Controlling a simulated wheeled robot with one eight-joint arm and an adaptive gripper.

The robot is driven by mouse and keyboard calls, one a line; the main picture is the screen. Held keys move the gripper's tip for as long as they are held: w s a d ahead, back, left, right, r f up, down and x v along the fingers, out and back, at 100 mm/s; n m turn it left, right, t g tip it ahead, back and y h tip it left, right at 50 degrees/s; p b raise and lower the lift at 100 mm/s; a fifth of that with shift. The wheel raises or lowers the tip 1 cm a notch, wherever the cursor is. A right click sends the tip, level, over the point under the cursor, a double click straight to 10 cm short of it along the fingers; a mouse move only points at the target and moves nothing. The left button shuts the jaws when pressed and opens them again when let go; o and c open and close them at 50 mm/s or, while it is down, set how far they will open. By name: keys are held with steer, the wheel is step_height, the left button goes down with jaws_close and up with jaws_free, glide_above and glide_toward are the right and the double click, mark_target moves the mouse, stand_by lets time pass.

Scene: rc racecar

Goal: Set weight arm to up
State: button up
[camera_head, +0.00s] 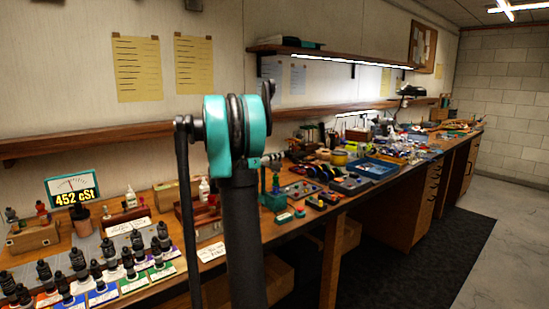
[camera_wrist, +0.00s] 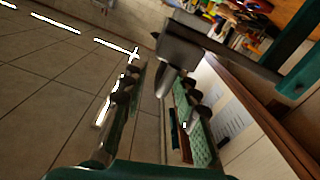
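I cannot pick out the weight arm with certainty. A small teal device (camera_head: 273,192) with an upright post stands near the bench's front edge in the head view, just right of my arm, which hides part of the bench. Its small parts are too small to read. My gripper (camera_wrist: 158,88) shows in the wrist view with its two fingers apart and nothing between them. It points up and away from the bench, towards the wall and ceiling. The gripper's fingers are not clearly visible in the head view.
Several dark-capped bottles (camera_head: 110,257) stand on coloured cards at the bench's left. A display (camera_head: 72,188) reads 452 cSt. A blue tray (camera_head: 372,168) and clutter fill the bench further right. A wooden shelf (camera_head: 90,140) runs along the wall. The right floor is clear.

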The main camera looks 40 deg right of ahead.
jaws_close()
steer(key=shift+r, duration=0.1)
steer(key=shift+w+r+n, duration=0.45)
steer(key=shift+r+n, duration=0.15)
steer(key=shift+n, duration=0.1)
steer(key=w+r+n, duration=0.1)
steer(key=w+n, duration=0.7)
steer(key=w, duration=0.1)
steer(key=w+a+r+n, duration=0.1)
steer(key=w+r+n, duration=0.1)
steer(key=w+n, duration=0.6)
steer(key=shift+w+a+r, duration=0.25)
steer(key=shift+w, duration=0.5)
steer(key=shift+o, duration=0.7)
jaws_free()
